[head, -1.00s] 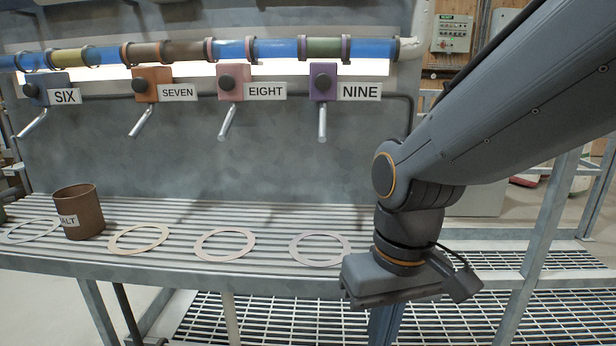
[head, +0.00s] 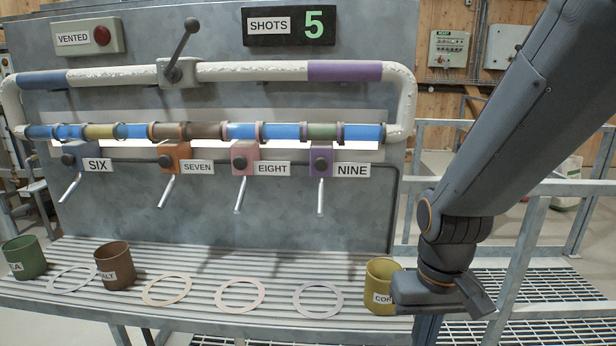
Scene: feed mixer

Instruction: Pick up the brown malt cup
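The brown malt cup (head: 115,266) stands upright on the ribbed shelf (head: 222,262) at the left, its white label partly readable. It stands between the first ring and the second ring on the shelf. My gripper (head: 437,305) is at the right end of the shelf, far to the right of the malt cup. It overlaps the right side of a yellow cup labelled COR (head: 380,283) in the picture. I cannot tell whether they touch. The gripper's fingers are not clear, so I cannot tell if it is open or shut.
A green cup (head: 25,258) stands at the far left. Flat rings (head: 166,290) lie along the shelf front. Above hang levers under SIX, SEVEN, EIGHT and NINE (head: 320,195). A counter (head: 289,26) reads SHOTS 5. A metal railing (head: 540,240) is at the right.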

